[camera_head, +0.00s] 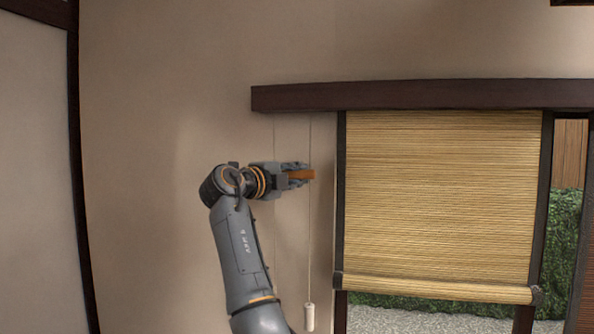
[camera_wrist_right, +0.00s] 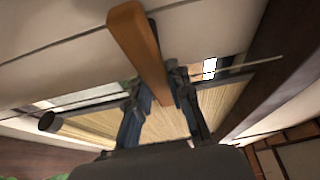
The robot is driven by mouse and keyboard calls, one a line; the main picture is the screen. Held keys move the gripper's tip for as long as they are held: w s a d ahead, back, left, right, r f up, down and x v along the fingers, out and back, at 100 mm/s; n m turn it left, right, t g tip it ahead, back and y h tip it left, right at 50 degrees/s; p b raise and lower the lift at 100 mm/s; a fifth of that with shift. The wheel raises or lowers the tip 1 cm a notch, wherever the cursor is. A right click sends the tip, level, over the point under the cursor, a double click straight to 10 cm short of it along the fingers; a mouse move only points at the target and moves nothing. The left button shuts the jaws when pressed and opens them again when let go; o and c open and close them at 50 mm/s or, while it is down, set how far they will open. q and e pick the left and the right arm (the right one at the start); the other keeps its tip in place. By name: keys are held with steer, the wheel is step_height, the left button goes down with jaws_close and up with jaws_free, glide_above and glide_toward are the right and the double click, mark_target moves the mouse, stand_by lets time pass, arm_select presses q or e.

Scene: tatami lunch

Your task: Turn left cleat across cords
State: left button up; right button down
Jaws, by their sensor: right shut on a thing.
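The cleat (camera_head: 302,175) is an orange-brown wooden bar on the wall left of the window blind. In the head view it lies roughly level and its right end overlaps the line of the right cord (camera_head: 309,232). My right gripper (camera_head: 296,174) is shut on it. In the right wrist view the bar (camera_wrist_right: 138,45) stands out between the two fingers (camera_wrist_right: 162,98). A left cord (camera_head: 275,135) hangs from the beam and passes behind my right arm. Whether either cord touches the cleat cannot be told. My left gripper is not in view.
A dark wooden beam (camera_head: 400,95) runs above the cords. A woven blind (camera_head: 440,200) hangs from it, partly lowered, with a rolled bottom edge. A pale cord pull (camera_head: 309,317) hangs low. The wall (camera_head: 150,150) to the left is bare.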

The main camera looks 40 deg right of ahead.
steer(key=shift+f+m, duration=0.15)
steer(key=shift+m, duration=0.15)
stand_by(0.4)
steer(key=c, duration=1.2)
jaws_free()
steer(key=v, duration=1.2)
